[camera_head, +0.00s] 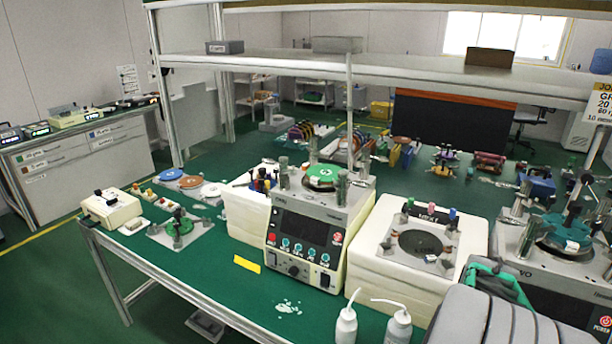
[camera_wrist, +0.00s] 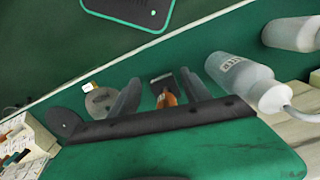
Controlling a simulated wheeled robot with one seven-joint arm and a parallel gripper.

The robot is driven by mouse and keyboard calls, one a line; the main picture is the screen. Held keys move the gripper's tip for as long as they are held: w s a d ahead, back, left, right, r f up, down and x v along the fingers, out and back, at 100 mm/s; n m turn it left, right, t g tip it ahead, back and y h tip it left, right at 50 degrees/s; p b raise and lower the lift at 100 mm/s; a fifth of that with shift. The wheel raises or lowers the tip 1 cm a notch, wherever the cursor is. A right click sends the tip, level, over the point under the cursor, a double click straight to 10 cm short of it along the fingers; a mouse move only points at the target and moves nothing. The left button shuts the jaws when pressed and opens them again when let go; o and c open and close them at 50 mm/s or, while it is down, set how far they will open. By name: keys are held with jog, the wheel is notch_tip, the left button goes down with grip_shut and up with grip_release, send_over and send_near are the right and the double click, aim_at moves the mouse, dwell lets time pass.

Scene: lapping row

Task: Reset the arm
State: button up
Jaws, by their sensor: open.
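My arm (camera_head: 490,315) shows as grey padded links at the lower right of the head view, in front of the bench's right end. My gripper (camera_wrist: 160,80) shows in the wrist view as a dark bar with two grey fingers standing apart. It is open. A small black and orange piece (camera_wrist: 166,92) appears between the fingers; I cannot tell what it is or how far off it lies, and nothing looks clamped. My gripper is not made out in the head view.
White wash bottles (camera_head: 397,327) stand at the bench's front edge, near my arm; one (camera_wrist: 245,82) also shows beside my gripper in the wrist view. Lapping machines (camera_head: 305,238) crowd the green bench, under an overhead shelf (camera_head: 400,68). Floor at the left (camera_head: 55,285) is clear.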

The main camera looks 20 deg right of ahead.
jog(key=w+a+r+n+t, duration=0.1)
jog(key=w+a+r+n, duration=0.2)
jog(key=a, duration=0.6)
jog(key=w+a+r+n+t, duration=0.1)
jog(key=w+a+r+n, duration=0.2)
jog(key=a, duration=0.6)
jog(key=w+a+r+n+t, duration=0.1)
jog(key=w+a+r+n, duration=0.2)
jog(key=a+n, duration=0.3)
jog(key=a, duration=0.4)
jog(key=shift+w, duration=0.1)
